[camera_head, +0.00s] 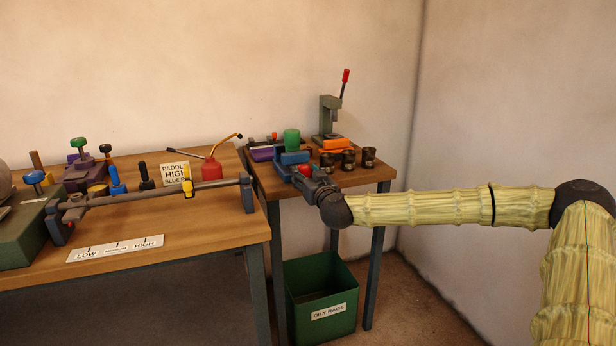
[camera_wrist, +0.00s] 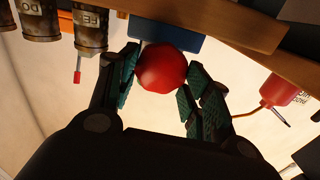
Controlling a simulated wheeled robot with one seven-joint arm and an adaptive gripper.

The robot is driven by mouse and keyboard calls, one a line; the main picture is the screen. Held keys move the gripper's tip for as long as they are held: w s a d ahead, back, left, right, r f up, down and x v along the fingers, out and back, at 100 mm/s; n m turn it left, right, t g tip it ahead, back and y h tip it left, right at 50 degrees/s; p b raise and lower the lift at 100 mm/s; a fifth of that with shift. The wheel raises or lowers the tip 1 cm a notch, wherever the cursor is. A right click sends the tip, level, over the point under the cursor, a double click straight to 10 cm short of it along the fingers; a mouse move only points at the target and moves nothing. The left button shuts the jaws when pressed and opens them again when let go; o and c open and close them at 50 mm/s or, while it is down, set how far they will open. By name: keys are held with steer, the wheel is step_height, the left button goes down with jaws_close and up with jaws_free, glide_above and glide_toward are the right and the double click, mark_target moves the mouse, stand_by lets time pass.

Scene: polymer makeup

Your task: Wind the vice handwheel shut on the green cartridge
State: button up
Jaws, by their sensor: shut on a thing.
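The blue vice (camera_head: 288,160) stands on the small side table, and part of its blue body shows in the wrist view (camera_wrist: 186,43). Its red handwheel (camera_wrist: 161,68) is round and faces my wrist camera; in the head view it is a small red spot (camera_head: 304,170). The green cartridge (camera_head: 292,139) shows upright above the vice; I cannot tell whether the jaws touch it. My gripper (camera_wrist: 163,70) is shut on the handwheel, one teal-padded finger on each side. In the head view my gripper (camera_head: 312,180) is at the vice's front.
Several dark cups (camera_head: 348,160) stand right of the vice, before a press (camera_head: 328,116) with a red-tipped lever. A red oil can (camera_head: 211,168) stands on the larger bench (camera_head: 190,235) at left. A green rag bin (camera_head: 320,290) is under the side table.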

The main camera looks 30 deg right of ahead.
steer(key=m, duration=0.4)
steer(key=shift+d+m, duration=0.15)
steer(key=shift+m, duration=0.15)
steer(key=m, duration=0.2)
steer(key=m+b, duration=0.1)
steer(key=m, duration=0.2)
steer(key=shift+d+f+m, duration=0.15)
steer(key=shift+m, duration=0.15)
steer(key=m+b, duration=0.2)
steer(key=m, duration=0.3)
steer(key=shift+f+b, duration=0.2)
steer(key=shift+b, duration=0.2)
steer(key=shift+m+b, duration=1.05)
steer(key=shift+m, duration=0.95)
steer(key=o, duration=1)
steer(key=shift+s+d, duration=0.1)
steer(key=shift+s, duration=0.1)
